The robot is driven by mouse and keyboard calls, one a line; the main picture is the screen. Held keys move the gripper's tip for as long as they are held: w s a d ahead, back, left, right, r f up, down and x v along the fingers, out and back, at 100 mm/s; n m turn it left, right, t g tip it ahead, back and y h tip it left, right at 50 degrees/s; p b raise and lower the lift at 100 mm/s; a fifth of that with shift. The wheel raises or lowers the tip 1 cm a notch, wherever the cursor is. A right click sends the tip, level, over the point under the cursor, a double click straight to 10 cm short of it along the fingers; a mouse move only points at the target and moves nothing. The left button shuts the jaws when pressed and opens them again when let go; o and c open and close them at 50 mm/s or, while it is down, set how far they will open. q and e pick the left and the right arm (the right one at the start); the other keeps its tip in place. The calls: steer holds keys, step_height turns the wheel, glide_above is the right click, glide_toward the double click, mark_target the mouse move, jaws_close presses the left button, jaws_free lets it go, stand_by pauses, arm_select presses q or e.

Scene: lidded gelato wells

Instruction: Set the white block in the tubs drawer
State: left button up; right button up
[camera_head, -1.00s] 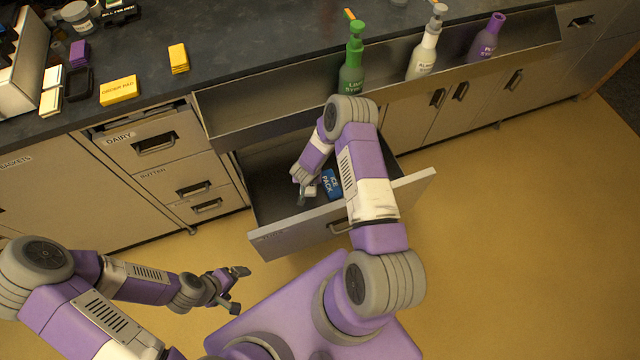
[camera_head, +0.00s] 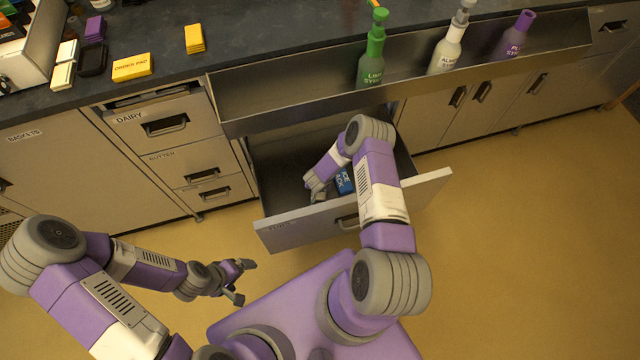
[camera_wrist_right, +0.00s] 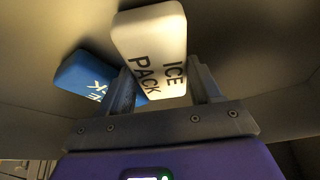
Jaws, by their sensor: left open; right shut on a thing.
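The tubs drawer (camera_head: 292,229) is pulled open below the steel rail. My right gripper (camera_head: 317,196) reaches down inside it, near the drawer front. In the right wrist view, my right gripper (camera_wrist_right: 165,92) is shut on the white block (camera_wrist_right: 152,45), which is marked "ICE PACK". In the head view the white block is mostly hidden by the gripper. A blue ice pack (camera_head: 345,181) lies in the drawer just right of the gripper; it also shows behind the white block in the wrist view (camera_wrist_right: 85,75). My left gripper (camera_head: 243,281) is open and empty, outside the drawer over the floor.
A green bottle (camera_head: 372,55), a white bottle (camera_head: 447,48) and a purple bottle (camera_head: 513,37) stand in the steel rail (camera_head: 290,105) above the drawer. The drawer's back left area looks clear.

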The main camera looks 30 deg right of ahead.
steer(key=shift+f, duration=0.2)
steer(key=o, duration=1.3)
steer(key=shift+c, duration=0.2)
steer(key=shift+r, duration=0.3)
steer(key=p+v, duration=0.3)
steer(key=v, duration=0.4)
steer(key=shift+r, duration=0.2)
